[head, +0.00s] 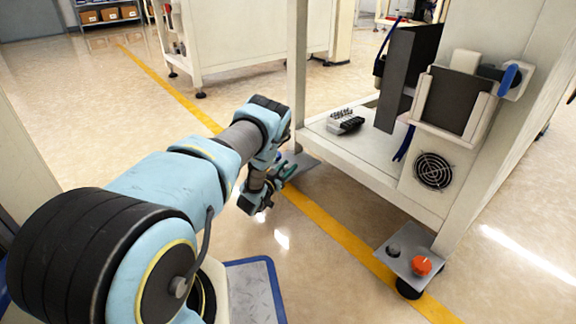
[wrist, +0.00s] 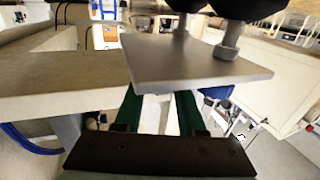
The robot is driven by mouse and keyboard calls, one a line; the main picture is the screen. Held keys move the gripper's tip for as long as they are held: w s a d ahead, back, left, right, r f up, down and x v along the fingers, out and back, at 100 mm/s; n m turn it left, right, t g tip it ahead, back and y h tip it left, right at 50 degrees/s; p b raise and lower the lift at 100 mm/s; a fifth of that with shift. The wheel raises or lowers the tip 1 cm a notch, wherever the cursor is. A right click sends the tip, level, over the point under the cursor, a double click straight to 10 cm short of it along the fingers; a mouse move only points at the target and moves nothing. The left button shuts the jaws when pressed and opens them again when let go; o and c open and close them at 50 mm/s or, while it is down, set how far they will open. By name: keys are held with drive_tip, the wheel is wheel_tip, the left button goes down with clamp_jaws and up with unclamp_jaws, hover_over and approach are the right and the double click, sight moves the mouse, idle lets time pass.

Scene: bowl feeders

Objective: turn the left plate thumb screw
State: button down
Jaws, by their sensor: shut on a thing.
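The left plate (head: 305,161) is a flat grey plate low at the foot of the machine frame, partly hidden by my arm in the head view. My gripper (head: 287,172) is at this plate. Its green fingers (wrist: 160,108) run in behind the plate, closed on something. The fingertips and the thumb screw between them are hidden.
A second plate (head: 402,258) at the right front foot carries a dark knob (head: 393,249) and an orange knob (head: 421,265). A machine shelf (head: 370,165) with a fan grille (head: 432,171) stands above. The floor around the yellow line (head: 335,232) is clear.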

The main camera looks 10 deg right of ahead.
drive_tip(key=m+g+h, duration=0.1)
drive_tip(key=g, duration=0.1)
drive_tip(key=m+g+h+b, duration=0.1)
drive_tip(key=m+g, duration=0.1)
drive_tip(key=shift+a+f+h, duration=0.1)
drive_tip(key=shift+f+h, duration=0.1)
drive_tip(key=shift+h, duration=0.2)
drive_tip(key=shift+m+g+h+b, duration=0.55)
drive_tip(key=shift+m+g, duration=0.45)
drive_tip(key=shift+g, duration=0.4)
drive_tip(key=shift+r+m+g+h, duration=0.1)
drive_tip(key=shift+m+g+h, duration=0.2)
drive_tip(key=shift+g, duration=0.1)
drive_tip(key=c, duration=0.5)
unclamp_jaws()
drive_tip(key=shift+r, duration=0.1)
drive_tip(key=p+v, duration=0.4)
drive_tip(key=v, duration=0.6)
drive_tip(key=shift+a+p, duration=0.3)
drive_tip(key=shift+s, duration=0.1)
